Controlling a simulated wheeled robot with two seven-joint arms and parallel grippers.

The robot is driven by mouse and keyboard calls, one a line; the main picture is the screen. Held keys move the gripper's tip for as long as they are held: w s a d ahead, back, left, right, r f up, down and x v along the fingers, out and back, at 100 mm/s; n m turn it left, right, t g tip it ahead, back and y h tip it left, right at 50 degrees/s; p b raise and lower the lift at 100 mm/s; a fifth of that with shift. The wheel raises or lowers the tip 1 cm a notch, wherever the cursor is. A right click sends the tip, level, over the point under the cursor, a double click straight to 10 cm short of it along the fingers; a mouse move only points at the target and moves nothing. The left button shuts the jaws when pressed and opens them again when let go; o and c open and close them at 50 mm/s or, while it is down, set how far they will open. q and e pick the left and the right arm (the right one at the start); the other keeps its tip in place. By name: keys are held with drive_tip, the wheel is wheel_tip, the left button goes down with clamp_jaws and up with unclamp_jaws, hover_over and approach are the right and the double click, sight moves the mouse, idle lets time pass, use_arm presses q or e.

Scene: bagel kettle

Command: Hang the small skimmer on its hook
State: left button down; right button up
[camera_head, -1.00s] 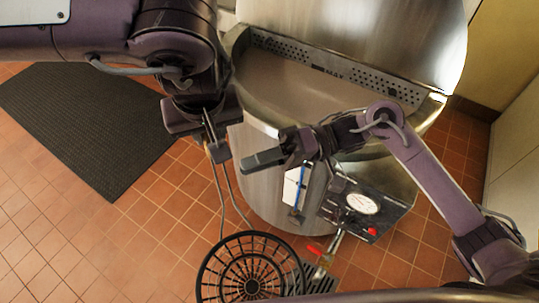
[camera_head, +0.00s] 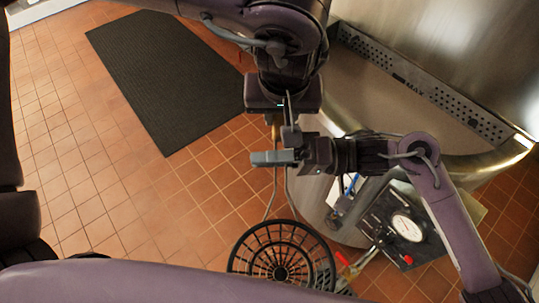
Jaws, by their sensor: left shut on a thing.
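The small skimmer is a dark round wire basket (camera_head: 281,262) on a long thin handle, hanging low in the head view. My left gripper (camera_head: 290,135) is shut on the upper part of the handle, with the basket below it. My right gripper (camera_head: 272,158) is just below the left one, its fingers pointing left across the handle. It looks close to the handle, but I cannot tell whether it touches it or whether its fingers are apart. I cannot make out the hook.
A large steel kettle (camera_head: 400,95) with a perforated strip fills the upper right. A control box (camera_head: 395,222) with a round dial and red-handled parts is on its front. A black mat (camera_head: 165,80) lies on the tiled floor at left, where the floor is otherwise clear.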

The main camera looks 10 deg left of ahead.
drive_tip(key=shift+f, duration=0.1)
clamp_jaws()
use_arm(q)
drive_tip(key=c, duration=1.1)
unclamp_jaws()
drive_tip(key=shift+o, duration=0.2)
drive_tip(key=shift+r, duration=0.1)
